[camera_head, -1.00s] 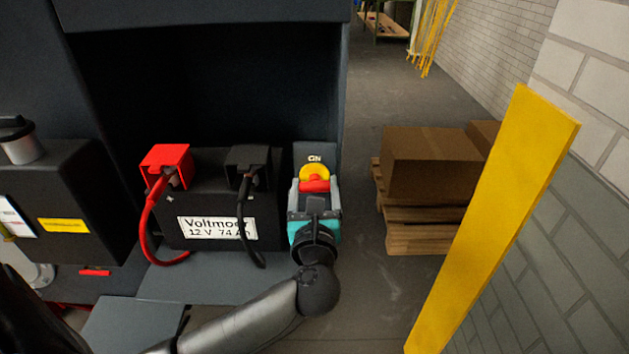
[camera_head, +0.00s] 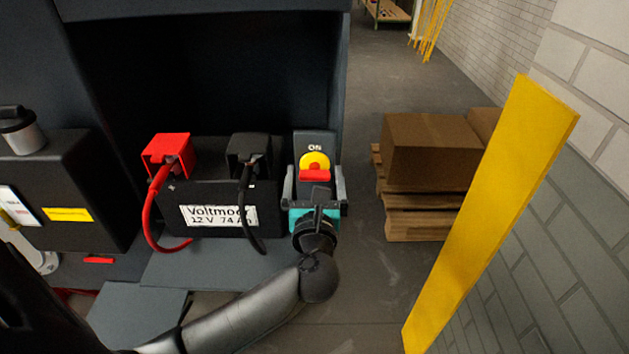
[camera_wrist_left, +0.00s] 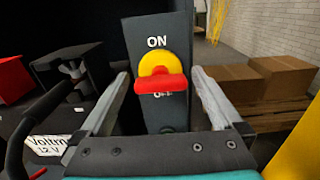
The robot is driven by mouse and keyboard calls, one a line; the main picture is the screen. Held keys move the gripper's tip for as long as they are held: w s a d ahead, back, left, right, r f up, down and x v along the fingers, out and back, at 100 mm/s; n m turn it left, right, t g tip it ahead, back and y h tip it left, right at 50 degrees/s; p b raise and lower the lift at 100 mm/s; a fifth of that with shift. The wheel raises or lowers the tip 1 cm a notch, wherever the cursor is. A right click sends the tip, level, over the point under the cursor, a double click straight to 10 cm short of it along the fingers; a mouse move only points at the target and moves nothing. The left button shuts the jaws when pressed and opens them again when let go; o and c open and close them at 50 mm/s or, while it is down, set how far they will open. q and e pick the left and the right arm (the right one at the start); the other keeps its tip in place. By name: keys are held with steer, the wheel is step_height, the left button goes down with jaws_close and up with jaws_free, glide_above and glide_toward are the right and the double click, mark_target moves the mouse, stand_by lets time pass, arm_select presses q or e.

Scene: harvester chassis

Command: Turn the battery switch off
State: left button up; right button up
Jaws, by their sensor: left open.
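The battery switch has a red handle (camera_head: 315,175) on a yellow round plate (camera_head: 314,160), mounted on a dark panel (camera_head: 313,140) marked ON above. In the left wrist view the red handle (camera_wrist_left: 160,84) lies nearly level, just under the yellow plate (camera_wrist_left: 154,62); the OFF label below is partly covered by it. My left gripper (camera_head: 314,180) is open in front of the switch. In the left wrist view its two fingers stand to the left and right of the handle, with gaps, not visibly touching it. My right gripper is not in view.
A black battery (camera_head: 205,190) with a red terminal cover (camera_head: 166,148), a black terminal cover (camera_head: 247,150) and cables stands left of the switch. Boxes (camera_head: 430,150) on a pallet (camera_head: 420,222) and a yellow post (camera_head: 490,215) stand to the right.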

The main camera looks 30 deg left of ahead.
arm_select(q)
steer(key=v, duration=1.5)
steer(key=shift+s+b, duration=0.15)
steer(key=shift+b, duration=0.3)
